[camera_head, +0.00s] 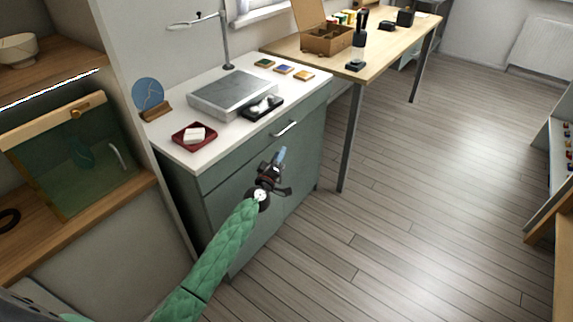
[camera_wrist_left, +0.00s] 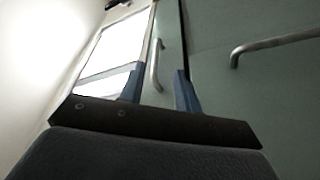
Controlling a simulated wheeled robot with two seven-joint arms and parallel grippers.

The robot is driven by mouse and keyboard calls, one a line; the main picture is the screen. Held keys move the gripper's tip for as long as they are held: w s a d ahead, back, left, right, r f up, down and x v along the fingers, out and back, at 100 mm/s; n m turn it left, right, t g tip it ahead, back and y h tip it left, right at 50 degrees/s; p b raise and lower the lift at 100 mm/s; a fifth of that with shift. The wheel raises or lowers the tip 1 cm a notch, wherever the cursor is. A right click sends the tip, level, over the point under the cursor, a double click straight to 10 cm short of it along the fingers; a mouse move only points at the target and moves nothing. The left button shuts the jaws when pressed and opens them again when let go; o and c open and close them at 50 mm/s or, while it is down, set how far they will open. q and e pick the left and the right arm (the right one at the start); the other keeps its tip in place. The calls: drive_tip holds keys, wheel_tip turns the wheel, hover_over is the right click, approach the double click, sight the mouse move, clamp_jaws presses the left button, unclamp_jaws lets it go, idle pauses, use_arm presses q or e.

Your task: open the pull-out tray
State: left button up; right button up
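The green cabinet (camera_head: 225,195) stands below a white worktop, with a closed-looking drawer front and a metal bar handle (camera_head: 285,129) near its top. I cannot tell which front is the pull-out tray. My left gripper (camera_head: 280,157) is in front of the cabinet, a little below that handle, and hides part of the front. In the left wrist view its two blue fingers (camera_wrist_left: 159,88) are apart with nothing between them. One bar handle (camera_wrist_left: 155,66) shows beyond the gap, and another handle (camera_wrist_left: 272,44) is to the right. My right gripper is not in view.
On the worktop (camera_head: 172,146) are a grey slab (camera_head: 232,92), a black tray (camera_head: 262,108), a red dish (camera_head: 194,136) and small coloured tiles. A wooden table (camera_head: 382,48) stands behind to the right. The floor (camera_head: 400,200) right of the cabinet is clear.

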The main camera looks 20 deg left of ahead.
sight(283, 133)
use_arm(q)
drive_tip(key=shift+n+y, duration=0.5)
drive_tip(key=shift+w+a+r+b, duration=0.2)
drive_tip(key=shift+w+r, duration=0.35)
drive_tip(key=shift+w, duration=0.9)
drive_tip(key=shift+w+a+r+b, duration=0.2)
drive_tip(key=shift+w+r, duration=0.3)
drive_tip(key=shift+w, duration=0.95)
drive_tip(key=shift+w+a+r+b, duration=0.1)
drive_tip(key=shift+w+a+r, duration=0.3)
drive_tip(key=shift+w, duration=1.05)
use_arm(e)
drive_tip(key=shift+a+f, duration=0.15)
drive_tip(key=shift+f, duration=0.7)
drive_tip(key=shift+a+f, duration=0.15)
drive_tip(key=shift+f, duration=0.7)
use_arm(q)
drive_tip(key=shift+d+r, duration=0.15)
drive_tip(key=shift+d, duration=0.05)
drive_tip(key=shift+c, duration=0.2)
clamp_jaws()
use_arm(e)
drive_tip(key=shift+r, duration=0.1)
